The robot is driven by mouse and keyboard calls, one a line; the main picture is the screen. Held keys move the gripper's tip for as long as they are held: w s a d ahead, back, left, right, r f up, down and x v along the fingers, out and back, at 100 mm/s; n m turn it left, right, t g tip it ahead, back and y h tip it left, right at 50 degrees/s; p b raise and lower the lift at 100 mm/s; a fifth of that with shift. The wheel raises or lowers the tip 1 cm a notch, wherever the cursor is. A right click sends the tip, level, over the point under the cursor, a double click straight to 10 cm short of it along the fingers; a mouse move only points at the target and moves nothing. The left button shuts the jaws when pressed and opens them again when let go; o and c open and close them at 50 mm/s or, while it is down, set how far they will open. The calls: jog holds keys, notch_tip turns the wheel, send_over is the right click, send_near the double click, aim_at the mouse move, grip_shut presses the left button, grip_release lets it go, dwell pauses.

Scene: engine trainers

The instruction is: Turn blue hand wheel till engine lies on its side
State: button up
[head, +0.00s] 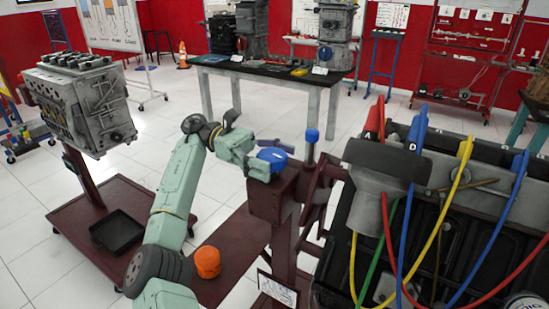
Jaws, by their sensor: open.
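The blue hand wheel (271,156) sits on top of the dark red gearbox of the engine stand (270,200), near the middle of the head view. My gripper (276,149) is at the wheel, at the end of my pale green arm. It is open; its fingers are small and partly hidden, and I cannot tell whether they touch the wheel. A blue knob (312,135) tops a short post just right of the wheel. The dark engine (430,225) with red, blue, yellow and green hoses fills the right side, its upper face slanted; its lower part is out of frame.
An orange round container (207,262) stands on the stand's red base near my arm. Another engine (82,103) on a red stand with a black tray (117,231) is at left. A work table (280,73) is behind. Tiled floor between them is clear.

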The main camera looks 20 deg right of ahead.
aim_at(274, 154)
notch_tip(274, 154, up, 10)
jog(key=shift+r, duration=0.1)
dwell(0.4)
